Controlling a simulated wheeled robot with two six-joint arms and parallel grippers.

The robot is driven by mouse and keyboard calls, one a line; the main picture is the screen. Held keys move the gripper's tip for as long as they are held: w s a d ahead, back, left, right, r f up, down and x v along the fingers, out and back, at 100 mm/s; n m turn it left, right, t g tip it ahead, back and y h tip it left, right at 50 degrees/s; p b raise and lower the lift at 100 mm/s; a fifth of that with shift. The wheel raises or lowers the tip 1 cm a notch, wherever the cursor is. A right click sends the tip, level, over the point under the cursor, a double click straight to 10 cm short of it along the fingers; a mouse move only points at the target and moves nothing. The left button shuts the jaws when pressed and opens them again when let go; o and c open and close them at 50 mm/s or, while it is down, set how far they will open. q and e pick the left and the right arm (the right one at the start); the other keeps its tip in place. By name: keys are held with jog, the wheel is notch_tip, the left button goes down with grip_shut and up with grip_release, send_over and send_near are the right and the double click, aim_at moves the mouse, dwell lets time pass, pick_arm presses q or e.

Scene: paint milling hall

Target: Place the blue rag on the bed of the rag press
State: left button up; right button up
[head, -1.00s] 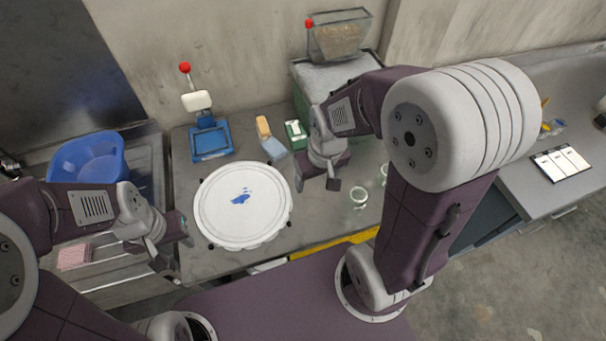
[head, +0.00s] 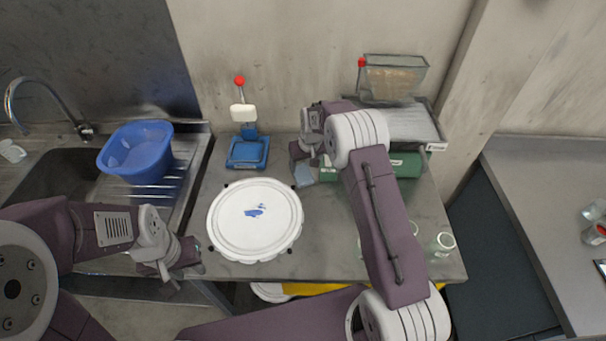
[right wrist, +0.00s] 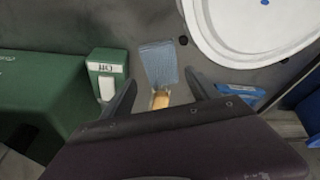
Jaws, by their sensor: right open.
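The blue rag (head: 303,175), a flat grey-blue cloth, lies on the table. In the right wrist view the rag (right wrist: 158,62) lies just beyond my fingertips, with a tan piece (right wrist: 160,98) at its near end. My right gripper (right wrist: 163,90) is open above them, its fingers apart on either side of the tan piece. The right gripper also shows in the head view (head: 302,155), partly hidden by its wrist. The rag press (head: 247,153) has a blue bed, white head and red-knobbed lever; its bed appears bare. My left gripper (head: 178,270) hangs at the table's left edge, its jaws unclear.
A round white lid (head: 255,245) with a blue smear stands in front of the press. Glass jars (head: 442,243) stand at the right. A blue basin (head: 136,150) is by the sink.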

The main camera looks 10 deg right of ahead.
aim_at(303, 173)
jog(key=shift+f, duration=0.1)
jog(key=shift+w+f+p, duration=0.15)
jog(key=shift+f+p, duration=0.15)
jog(key=shift+f, duration=0.05)
jog(key=x, duration=0.2)
jog(key=p+x, duration=0.1)
jog(key=x, duration=0.1)
jog(key=shift+a, duration=0.25)
jog(key=shift+d+f, duration=0.15)
jog(key=shift+f, duration=0.1)
jog(key=shift+f, duration=0.25)
